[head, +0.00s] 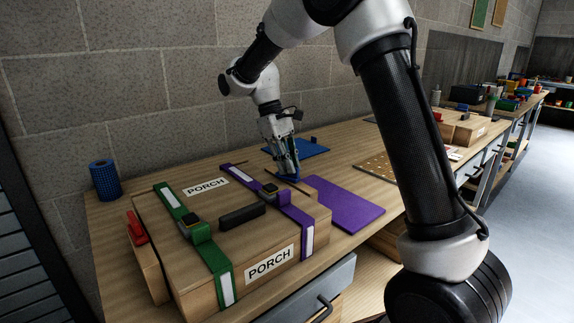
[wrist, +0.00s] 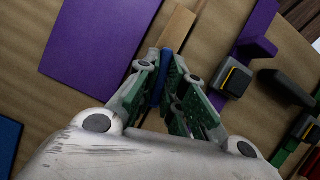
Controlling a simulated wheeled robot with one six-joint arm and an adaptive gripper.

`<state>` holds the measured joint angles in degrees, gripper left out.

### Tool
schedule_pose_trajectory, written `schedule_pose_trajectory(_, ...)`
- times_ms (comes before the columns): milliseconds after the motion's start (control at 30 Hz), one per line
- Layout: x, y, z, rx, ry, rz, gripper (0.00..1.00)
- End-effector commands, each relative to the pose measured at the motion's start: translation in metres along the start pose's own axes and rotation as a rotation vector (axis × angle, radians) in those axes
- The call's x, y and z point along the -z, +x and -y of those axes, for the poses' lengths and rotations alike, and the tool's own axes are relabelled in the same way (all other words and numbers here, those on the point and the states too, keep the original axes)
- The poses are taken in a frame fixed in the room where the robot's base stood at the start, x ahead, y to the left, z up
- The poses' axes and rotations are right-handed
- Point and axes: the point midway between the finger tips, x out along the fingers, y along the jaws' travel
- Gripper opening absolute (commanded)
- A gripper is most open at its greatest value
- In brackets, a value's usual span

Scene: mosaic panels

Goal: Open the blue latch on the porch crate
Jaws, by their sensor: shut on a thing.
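The wooden porch crate (head: 235,245) sits on the bench with "PORCH" labels on its lid and front. My gripper (head: 285,172) reaches down at the crate's far right side. It is shut on the blue latch (head: 289,178), mostly hidden by the fingers in the head view. In the wrist view, a blue strip of the latch (wrist: 165,72) shows between the green-padded fingers, beside a narrow wooden piece (wrist: 177,26). How far the latch is turned cannot be told.
A green strap (head: 214,256) and a purple strap (head: 296,214) with buckles cross the lid, with a black handle (head: 242,215) between. A red latch (head: 137,228) is on the left side. A purple mat (head: 345,205) and blue mat (head: 310,147) lie right of the crate. A blue roll (head: 104,181) stands behind.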

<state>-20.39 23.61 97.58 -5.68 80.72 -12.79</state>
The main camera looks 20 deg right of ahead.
Motion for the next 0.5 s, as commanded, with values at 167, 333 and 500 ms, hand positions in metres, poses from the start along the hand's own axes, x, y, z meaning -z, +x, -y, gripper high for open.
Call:
schedule_pose_trajectory(167,-0.0001,0.0002,-0.0026,0.035,0.084,-0.001,0.00)
schedule_pose_trajectory(333,0.0000,0.0000,-0.0036,0.055,0.132,-0.001,0.00)
schedule_pose_trajectory(500,0.0001,0.0000,-0.0039,0.064,0.153,-0.002,0.00)
